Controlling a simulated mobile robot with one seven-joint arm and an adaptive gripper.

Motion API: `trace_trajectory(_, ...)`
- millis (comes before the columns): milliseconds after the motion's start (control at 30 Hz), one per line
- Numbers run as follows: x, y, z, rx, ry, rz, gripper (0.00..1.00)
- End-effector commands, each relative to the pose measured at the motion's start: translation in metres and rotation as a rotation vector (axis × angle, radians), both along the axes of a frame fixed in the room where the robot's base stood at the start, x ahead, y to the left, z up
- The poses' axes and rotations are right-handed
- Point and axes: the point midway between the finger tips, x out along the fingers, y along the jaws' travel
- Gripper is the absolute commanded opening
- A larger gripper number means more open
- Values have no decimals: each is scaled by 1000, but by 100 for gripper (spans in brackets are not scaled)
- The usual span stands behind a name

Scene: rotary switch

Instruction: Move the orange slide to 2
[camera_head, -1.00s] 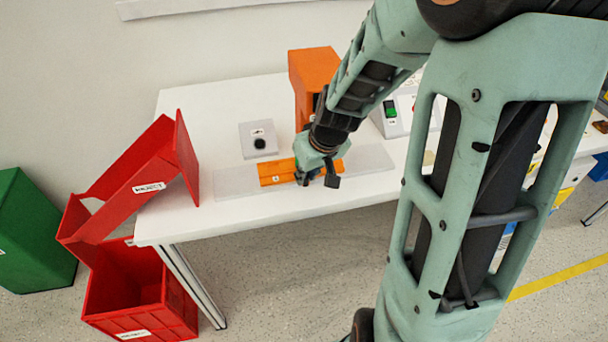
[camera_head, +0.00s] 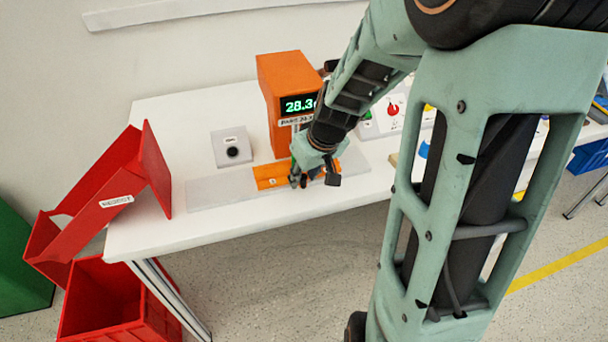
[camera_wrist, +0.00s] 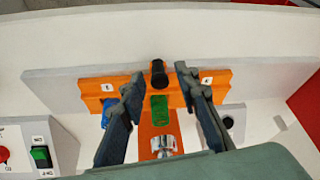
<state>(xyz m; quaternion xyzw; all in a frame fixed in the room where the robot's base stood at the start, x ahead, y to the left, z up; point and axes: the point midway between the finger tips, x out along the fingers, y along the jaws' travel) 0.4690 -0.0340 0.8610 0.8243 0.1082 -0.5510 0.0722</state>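The orange slide (camera_head: 270,178) lies on a long grey rail (camera_head: 212,194) near the table's front edge. Its black knob (camera_wrist: 158,72) stands upright in the wrist view, with small white labels on either side of it. My gripper (camera_wrist: 157,79) is open around the knob, with a gap on both sides; the gap looks wider on the left. In the head view my gripper (camera_head: 314,180) is over the slide and hides its right part. The orange box (camera_head: 280,78) behind the rail has a lit display (camera_head: 299,104) starting with 28.3; the arm partly covers it.
A grey plate with a black button (camera_head: 232,151) is left of the box. A red tilted bin (camera_head: 140,170) stands at the table's left end. A panel with a red knob (camera_head: 392,109) is at the right. The rail is bare left of the slide.

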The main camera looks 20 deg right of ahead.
Motion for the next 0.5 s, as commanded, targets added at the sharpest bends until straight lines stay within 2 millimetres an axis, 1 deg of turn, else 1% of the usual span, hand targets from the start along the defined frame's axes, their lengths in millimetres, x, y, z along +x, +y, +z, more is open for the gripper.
trace_trajectory(333, 0, 0, 3, -1, -1, 0, 33)
trace_trajectory(500, -6, -3, 18, -3, -5, -2, 33)
